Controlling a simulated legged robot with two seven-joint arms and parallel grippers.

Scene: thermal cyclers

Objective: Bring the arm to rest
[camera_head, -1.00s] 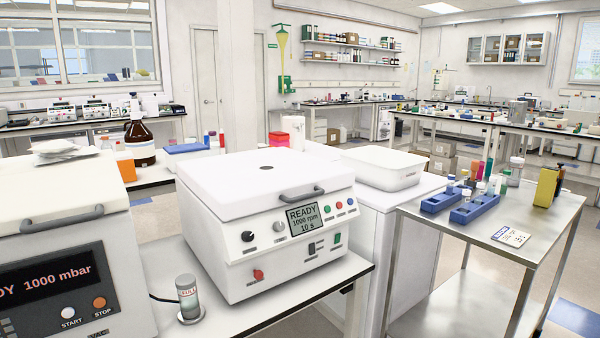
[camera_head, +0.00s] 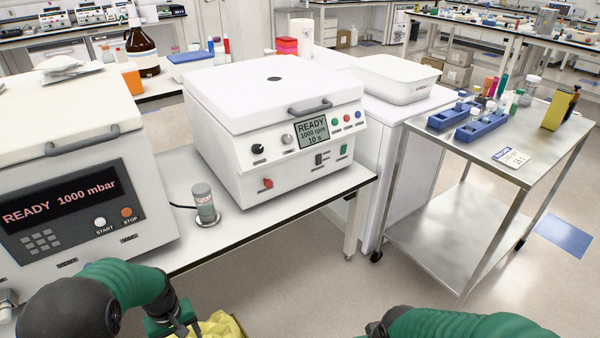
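My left arm (camera_head: 128,283), green with dark joints, enters at the bottom left. Its dark and green hand end (camera_head: 176,322) is at the bottom edge, in front of the bench; its fingertips cannot be made out. A crumpled yellow thing (camera_head: 222,326) shows right beside that hand, cut off by the frame; I cannot tell whether they touch. My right arm (camera_head: 455,324) shows only as a green link with a dark joint at the bottom right. Its gripper is out of view.
A white device reading READY 1000 mbar (camera_head: 70,215) stands left. A steel cart (camera_head: 480,160) with blue racks stands right. Open floor lies between.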

